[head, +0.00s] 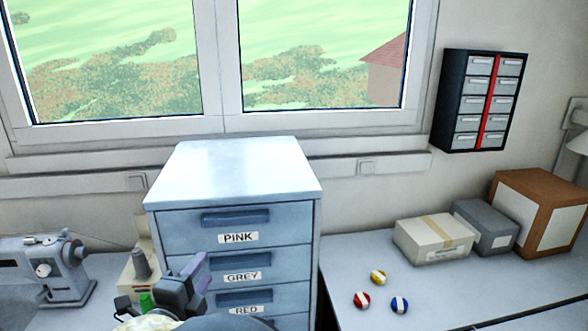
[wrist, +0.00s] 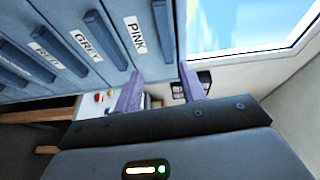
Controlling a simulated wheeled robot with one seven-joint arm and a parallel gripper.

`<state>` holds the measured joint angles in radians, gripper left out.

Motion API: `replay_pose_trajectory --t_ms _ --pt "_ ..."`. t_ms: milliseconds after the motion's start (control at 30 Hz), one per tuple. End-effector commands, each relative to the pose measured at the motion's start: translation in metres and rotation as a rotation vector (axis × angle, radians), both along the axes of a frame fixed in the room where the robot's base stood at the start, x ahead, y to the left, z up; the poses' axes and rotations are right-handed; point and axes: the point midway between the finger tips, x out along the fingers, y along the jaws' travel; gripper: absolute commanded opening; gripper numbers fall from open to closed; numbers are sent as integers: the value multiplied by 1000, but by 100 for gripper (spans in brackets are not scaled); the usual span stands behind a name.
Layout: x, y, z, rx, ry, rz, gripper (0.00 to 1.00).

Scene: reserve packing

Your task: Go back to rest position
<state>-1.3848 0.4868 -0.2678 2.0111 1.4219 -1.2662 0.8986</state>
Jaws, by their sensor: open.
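My gripper (wrist: 162,88) shows in the wrist view with its two purple fingers apart and nothing between them. In the head view my gripper (head: 197,272) is at the lower middle, in front of the drawer cabinet (head: 235,172). The cabinet is light blue, with drawers labelled PINK, GREY and RED from the top. All the drawers that show look shut. The wrist view shows the cabinet (wrist: 150,35) turned on its side, to the left of and above the fingers. I cannot tell the exact gap between fingers and cabinet.
A yellow (head: 378,277), a red (head: 362,301) and a blue striped ball (head: 400,305) lie on the right table (head: 470,285). Behind them stand a cream box (head: 432,241), a grey box (head: 486,226) and a brown box (head: 541,212). A sewing machine (head: 45,268) stands at left.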

Motion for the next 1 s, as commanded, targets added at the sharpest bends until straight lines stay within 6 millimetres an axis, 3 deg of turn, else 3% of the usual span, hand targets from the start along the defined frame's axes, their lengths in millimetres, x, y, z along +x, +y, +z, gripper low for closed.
replay_pose_trajectory --t_ms 300,500,767,1000 --pt "74 -60 -23 -268 207 188 40" --pt "93 -110 -47 -468 356 340 40" --pt "79 -188 -83 -729 565 551 40" --pt "32 -266 -116 -954 779 766 40"
